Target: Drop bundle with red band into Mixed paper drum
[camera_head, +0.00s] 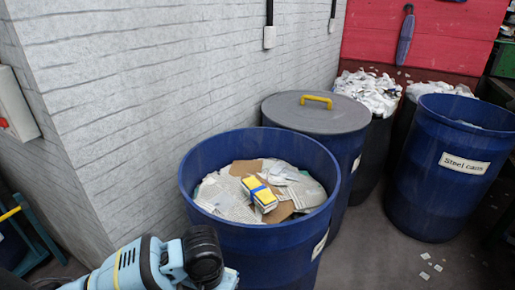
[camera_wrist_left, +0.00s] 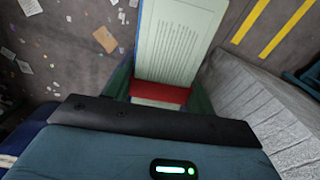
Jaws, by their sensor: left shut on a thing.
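In the left wrist view, my left gripper (camera_wrist_left: 158,95) is shut on a bundle of printed paper (camera_wrist_left: 178,40) with a red band (camera_wrist_left: 172,94) around it. The bundle sticks out beyond the fingers, over the floor. In the head view my left arm shows at the bottom left, but its fingers and the bundle are not visible. An open blue drum (camera_head: 262,238) stands close to the right of that arm, filled with loose paper and cardboard. Its label (camera_head: 320,243) is too oblique to read. My right gripper is not in view.
A yellow bundle with a blue band (camera_head: 260,192) lies on the paper inside the open drum. Behind stands a drum with a grey lid (camera_head: 312,117) and yellow handle. A "Steel cans" drum (camera_head: 455,185) is at right. A white brick wall (camera_head: 170,90) borders the left.

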